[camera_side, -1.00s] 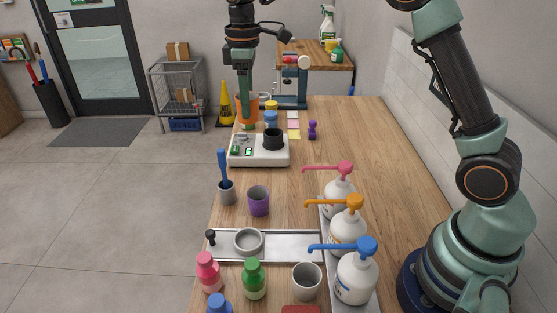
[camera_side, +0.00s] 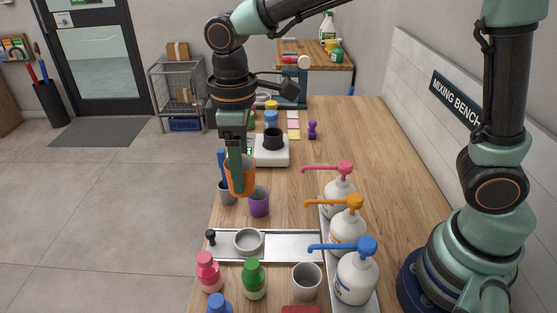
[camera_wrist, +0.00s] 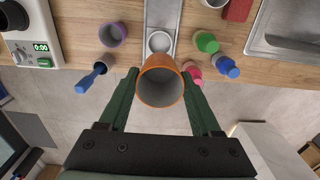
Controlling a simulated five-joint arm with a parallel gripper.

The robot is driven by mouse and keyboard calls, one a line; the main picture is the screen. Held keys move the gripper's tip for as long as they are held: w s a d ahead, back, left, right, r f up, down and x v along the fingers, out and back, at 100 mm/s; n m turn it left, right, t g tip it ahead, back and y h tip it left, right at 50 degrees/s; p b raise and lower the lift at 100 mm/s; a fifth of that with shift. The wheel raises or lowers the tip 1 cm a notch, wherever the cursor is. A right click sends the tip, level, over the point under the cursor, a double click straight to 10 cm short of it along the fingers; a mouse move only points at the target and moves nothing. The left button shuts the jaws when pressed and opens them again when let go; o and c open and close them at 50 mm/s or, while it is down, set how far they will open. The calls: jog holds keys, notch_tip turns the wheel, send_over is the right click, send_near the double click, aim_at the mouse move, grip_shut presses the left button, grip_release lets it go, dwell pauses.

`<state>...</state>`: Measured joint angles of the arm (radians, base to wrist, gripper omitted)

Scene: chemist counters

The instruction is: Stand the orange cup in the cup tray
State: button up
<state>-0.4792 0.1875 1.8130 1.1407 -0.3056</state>
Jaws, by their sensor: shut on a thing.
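My gripper (camera_side: 238,165) is shut on the orange cup (camera_side: 247,180) and holds it upright in the air. The tray (camera_wrist: 162,14) and ring (camera_wrist: 159,42) also show beyond the cup in the wrist view.
A purple cup (camera_side: 260,203) and a grey pot with a blue-handled tool (camera_side: 227,195) stand close by. Pink (camera_side: 208,272) and green (camera_side: 253,279) bottles and a white cup (camera_side: 307,281) stand before the tray. Pump bottles (camera_side: 347,228) line its right end.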

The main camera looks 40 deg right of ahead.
notch_tip(320, 180, down, 15)
jog(key=shift+f, duration=0.1)
dwell(0.4)
jog(key=shift+f, duration=0.3)
jog(key=o, duration=1.4)
jog(key=shift+c, duration=0.2)
notch_tip(320, 180, up, 13)
jog(key=shift+d+f, duration=0.1)
jog(key=shift+f, duration=0.05)
jog(key=s+d+r+m+t, duration=0.2)
jog(key=s+d+r+m, duration=0.1)
jog(key=d, duration=0.6)
jog(key=s+d+r+m+t, duration=0.3)
jog(key=d+r+m, duration=0.2)
jog(key=d, duration=0.4)
jog(key=shift+s+r+m+t, duration=0.3)
jog(key=shift+s+m, duration=0.05)
jog(key=shift+m, duration=0.15)
